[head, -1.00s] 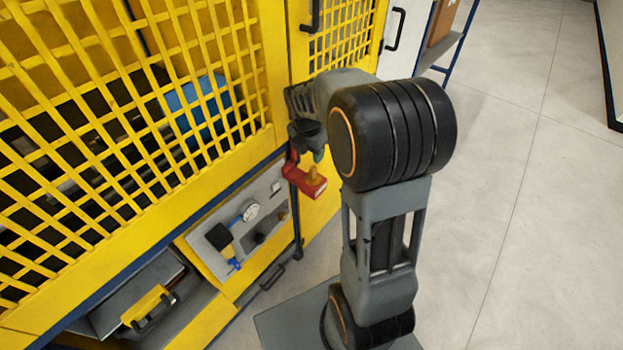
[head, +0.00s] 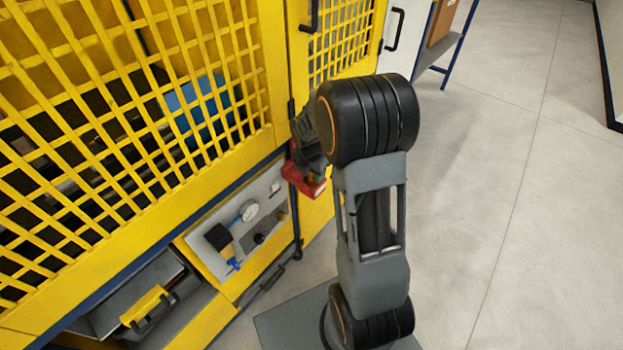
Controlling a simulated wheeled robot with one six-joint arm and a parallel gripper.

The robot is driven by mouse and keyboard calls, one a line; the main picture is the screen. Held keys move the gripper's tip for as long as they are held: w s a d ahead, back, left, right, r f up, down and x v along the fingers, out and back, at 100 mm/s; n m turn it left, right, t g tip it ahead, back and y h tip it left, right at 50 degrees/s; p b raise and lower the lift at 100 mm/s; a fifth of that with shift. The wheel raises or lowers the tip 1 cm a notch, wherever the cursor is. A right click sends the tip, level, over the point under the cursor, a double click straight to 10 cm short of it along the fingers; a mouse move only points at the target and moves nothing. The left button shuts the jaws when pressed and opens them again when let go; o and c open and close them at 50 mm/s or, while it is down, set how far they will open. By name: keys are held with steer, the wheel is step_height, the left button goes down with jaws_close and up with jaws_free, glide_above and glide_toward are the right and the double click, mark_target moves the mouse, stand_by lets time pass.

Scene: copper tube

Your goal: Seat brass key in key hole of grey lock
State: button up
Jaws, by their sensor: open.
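A red holder (head: 303,181) sits at the machine's corner, left of my arm. A small brass-coloured piece (head: 316,178), which looks like the brass key, shows at the holder's top. My gripper (head: 314,168) is open, tipped down at the red holder and close over the brass piece. Its fingers are small and partly hidden, so I cannot tell whether they touch the key. I cannot clearly make out the grey lock or its key hole. A small brownish fitting (head: 282,215) on the grey panel is too small to identify.
The open floor (head: 500,200) on the right is clear.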

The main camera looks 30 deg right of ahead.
steer(key=shift+c, duration=0.2)
jaws_close()
steer(key=shift+r, duration=0.15)
